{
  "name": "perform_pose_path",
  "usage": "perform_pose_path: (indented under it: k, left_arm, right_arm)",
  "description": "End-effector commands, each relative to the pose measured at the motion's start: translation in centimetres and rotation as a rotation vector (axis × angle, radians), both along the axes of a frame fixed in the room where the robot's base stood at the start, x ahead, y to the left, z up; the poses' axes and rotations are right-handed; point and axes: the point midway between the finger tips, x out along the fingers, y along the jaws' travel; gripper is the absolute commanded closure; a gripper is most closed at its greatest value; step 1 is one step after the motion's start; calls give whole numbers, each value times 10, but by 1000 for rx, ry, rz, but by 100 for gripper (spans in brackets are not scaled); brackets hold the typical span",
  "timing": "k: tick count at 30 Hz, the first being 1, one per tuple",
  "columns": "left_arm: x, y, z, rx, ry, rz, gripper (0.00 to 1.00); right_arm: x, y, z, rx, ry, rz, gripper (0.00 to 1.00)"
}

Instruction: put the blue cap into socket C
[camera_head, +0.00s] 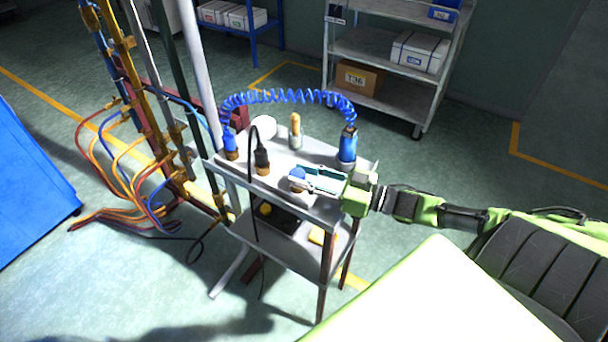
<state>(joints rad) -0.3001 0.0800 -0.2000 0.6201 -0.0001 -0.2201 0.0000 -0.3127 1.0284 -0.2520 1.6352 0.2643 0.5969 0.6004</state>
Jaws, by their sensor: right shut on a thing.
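A small blue cap (297,173) is at the fingertips of my right gripper (303,183), above the near part of a small grey table (325,207). The gripper reaches in from the right and is shut on the cap. A brown round piece shows just below the cap; I cannot tell whether the two touch. No socket letter is readable, so I cannot tell which is socket C. My left gripper is not in view.
A blue handle (230,142), a black plug (261,158), a tan peg (295,130) and a blue tool (348,145) stand around the tabletop. A coiled blue hose (285,97) arches over it. Posts with cables (150,110) stand left.

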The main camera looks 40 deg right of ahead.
Motion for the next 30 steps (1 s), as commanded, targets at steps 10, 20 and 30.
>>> perform_pose_path:
  k: [10, 20, 30]
  left_arm:
    - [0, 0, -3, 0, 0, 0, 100]
    - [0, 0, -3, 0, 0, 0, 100]
    - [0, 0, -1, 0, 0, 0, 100]
  right_arm:
    - [0, 0, -4, 0, 0, 0, 53]
    - [0, 0, -4, 0, 0, 0, 53]
    - [0, 0, -3, -1, 1, 0, 53]
